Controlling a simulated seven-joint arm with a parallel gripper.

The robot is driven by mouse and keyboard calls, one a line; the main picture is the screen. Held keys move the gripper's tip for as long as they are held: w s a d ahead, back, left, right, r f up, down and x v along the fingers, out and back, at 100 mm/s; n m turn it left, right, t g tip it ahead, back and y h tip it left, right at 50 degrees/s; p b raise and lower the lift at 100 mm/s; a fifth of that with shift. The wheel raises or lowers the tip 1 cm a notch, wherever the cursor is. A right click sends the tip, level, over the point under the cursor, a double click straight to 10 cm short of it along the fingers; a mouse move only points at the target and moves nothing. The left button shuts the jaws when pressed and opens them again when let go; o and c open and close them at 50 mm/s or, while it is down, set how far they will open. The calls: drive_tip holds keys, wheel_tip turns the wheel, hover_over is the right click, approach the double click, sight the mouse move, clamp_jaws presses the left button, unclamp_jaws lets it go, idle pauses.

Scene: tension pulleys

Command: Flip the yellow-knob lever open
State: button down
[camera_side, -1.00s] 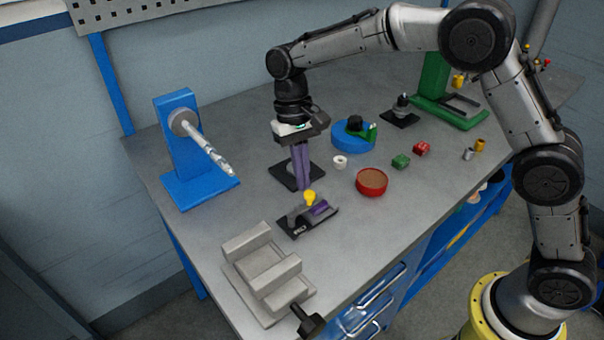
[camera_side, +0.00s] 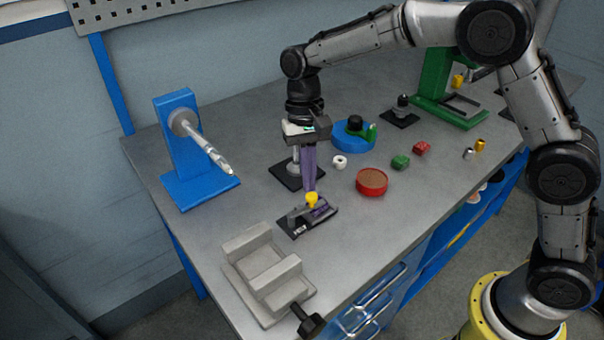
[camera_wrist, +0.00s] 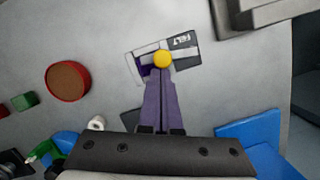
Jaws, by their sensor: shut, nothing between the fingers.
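The yellow knob (camera_side: 312,199) tops a grey lever (camera_side: 299,211) on a small dark base (camera_side: 296,230) lying on the table. In the wrist view the knob (camera_wrist: 162,59) is at the fingertips, and the base bears light lettering (camera_wrist: 183,41). My gripper (camera_side: 310,188) points down, with purple fingers shut together and nothing between them. Its tips are right at the knob, on its far side in the side view. I cannot tell whether they touch it. In the wrist view the fingers (camera_wrist: 162,80) hide part of the base.
A grey vise (camera_side: 265,275) stands at the table's front left. A blue stand (camera_side: 180,150) with a slanted rod is at the left. A red bowl (camera_side: 371,182), a white ring (camera_side: 339,162) and a blue round base (camera_side: 350,137) lie to the right and behind. A black post base (camera_side: 284,174) is close behind my gripper.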

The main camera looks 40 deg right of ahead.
drive_tip(key=m, duration=0.1)
drive_tip(key=s+m, duration=0.1)
drive_tip(key=shift+s+d+m+y, duration=0.15)
drive_tip(key=shift+s+m+y, duration=0.05)
drive_tip(key=shift+m+y, duration=0.1)
drive_tip(key=s+m, duration=0.1)
drive_tip(key=m, duration=0.1)
drive_tip(key=s+m+t, duration=0.1)
drive_tip(key=m, duration=0.1)
drive_tip(key=shift+s+a+y, duration=0.15)
drive_tip(key=shift+a+y, duration=0.05)
drive_tip(key=shift+y, duration=0.1)
drive_tip(key=s+m, duration=0.1)
drive_tip(key=m, duration=0.1)
drive_tip(key=s+a+m+t, duration=0.1)
drive_tip(key=m, duration=0.2)
drive_tip(key=shift+a, duration=0.15)
drive_tip(key=shift+s+a, duration=0.25)
drive_tip(key=shift+a, duration=0.1)
drive_tip(key=d+r, duration=0.6)
drive_tip(key=r, duration=0.4)
drive_tip(key=shift+d+r, duration=0.15)
drive_tip(key=shift+r, duration=0.05)
